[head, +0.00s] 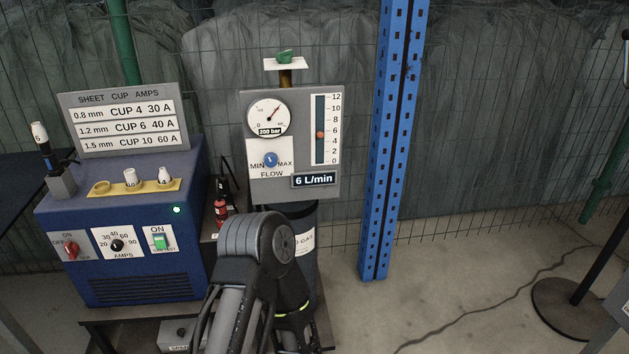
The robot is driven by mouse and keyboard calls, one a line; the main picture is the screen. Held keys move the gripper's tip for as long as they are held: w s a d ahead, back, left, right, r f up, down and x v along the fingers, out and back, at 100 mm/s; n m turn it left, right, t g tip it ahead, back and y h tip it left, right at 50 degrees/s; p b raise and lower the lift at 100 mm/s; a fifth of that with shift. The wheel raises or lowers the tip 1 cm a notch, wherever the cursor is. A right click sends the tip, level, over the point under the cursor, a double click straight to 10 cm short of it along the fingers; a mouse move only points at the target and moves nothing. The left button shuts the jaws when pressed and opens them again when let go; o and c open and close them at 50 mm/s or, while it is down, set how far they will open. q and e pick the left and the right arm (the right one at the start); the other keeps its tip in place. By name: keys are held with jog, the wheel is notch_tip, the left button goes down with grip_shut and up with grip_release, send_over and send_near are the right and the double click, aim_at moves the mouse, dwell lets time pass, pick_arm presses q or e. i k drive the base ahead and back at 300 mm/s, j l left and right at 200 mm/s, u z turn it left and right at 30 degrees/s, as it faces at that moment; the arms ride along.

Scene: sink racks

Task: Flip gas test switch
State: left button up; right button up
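The gas test switch (160,242) is a lit green rocker on a white plate at the right of the blue welding machine's front. "ON" is printed above it, and small lettering below appears to end in "TEST". The blue welding machine (130,215) stands at the left, with a small bright green lamp (176,210) above the switch. One of my dark grey arms rises at bottom centre and bends downward, right of the switch and apart from it in the picture. Neither gripper shows; fingertips are out of frame or hidden by the arm.
A red power knob (71,250) and an amps dial (116,245) sit left of the switch. The flow panel (318,100) with gauge and "6 L/min" readout stands behind my arm. A blue post (392,140) rises to its right.

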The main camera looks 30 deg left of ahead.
aim_at(160, 242)
jog(key=u, duration=2)
